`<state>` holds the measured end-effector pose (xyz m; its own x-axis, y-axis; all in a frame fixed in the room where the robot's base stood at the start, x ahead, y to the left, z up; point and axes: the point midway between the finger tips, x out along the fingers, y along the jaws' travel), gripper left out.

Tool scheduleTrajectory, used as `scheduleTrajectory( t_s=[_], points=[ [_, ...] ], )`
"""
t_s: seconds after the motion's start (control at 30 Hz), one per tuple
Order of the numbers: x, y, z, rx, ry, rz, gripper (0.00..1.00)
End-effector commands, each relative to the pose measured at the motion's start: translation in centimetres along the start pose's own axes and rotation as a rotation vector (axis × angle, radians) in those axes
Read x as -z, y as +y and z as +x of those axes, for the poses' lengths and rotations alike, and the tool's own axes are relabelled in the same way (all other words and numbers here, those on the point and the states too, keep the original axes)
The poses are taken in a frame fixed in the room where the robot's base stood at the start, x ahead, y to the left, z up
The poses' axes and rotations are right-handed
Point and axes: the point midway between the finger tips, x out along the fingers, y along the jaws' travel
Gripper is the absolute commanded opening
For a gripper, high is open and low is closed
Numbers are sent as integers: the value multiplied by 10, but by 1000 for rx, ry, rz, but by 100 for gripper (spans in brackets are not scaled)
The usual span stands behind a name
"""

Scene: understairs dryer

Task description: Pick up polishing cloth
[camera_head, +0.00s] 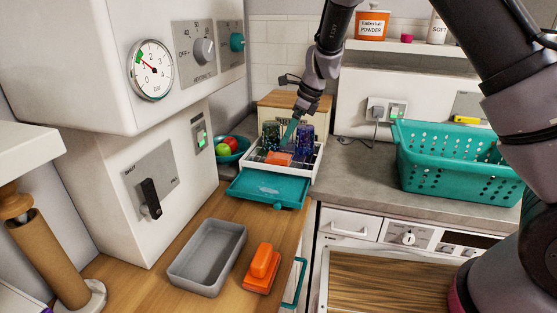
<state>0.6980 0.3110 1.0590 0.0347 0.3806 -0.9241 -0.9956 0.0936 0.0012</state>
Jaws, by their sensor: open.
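I cannot tell for certain which thing is the polishing cloth. A small orange piece (278,158) lies in the open white tray (306,168) and could be it. A flat pale patch (268,189) shows on the teal drawer (245,187) pulled out in front, too small to identify. My gripper (289,136) points down over the white tray, among dark patterned items, just behind and above the orange piece. Its fingertips are small here, and I see nothing held in it. Whether it touches anything in the tray is unclear.
Dark patterned items (305,140) stand in the tray. A teal bowl of fruit (233,151) is left of it. A grey bin (207,258) and an orange object (262,268) sit on the wooden top. A teal basket (460,168) stands right. Wall panels crowd the left.

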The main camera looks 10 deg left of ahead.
Motion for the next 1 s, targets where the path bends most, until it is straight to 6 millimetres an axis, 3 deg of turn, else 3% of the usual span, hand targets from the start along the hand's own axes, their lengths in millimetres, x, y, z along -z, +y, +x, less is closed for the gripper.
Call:
scheduleTrajectory(
  t_s=[0.6, 0.9, 0.93, 1.0],
  points=[
    [0, 2, 74, 0, 0, -1, 100],
    [0, 2, 80, 0, -1, -2, 100],
    [0, 2, 80, 0, -1, -2, 92],
    [0, 2, 80, 0, -1, -2, 66]
  ],
)
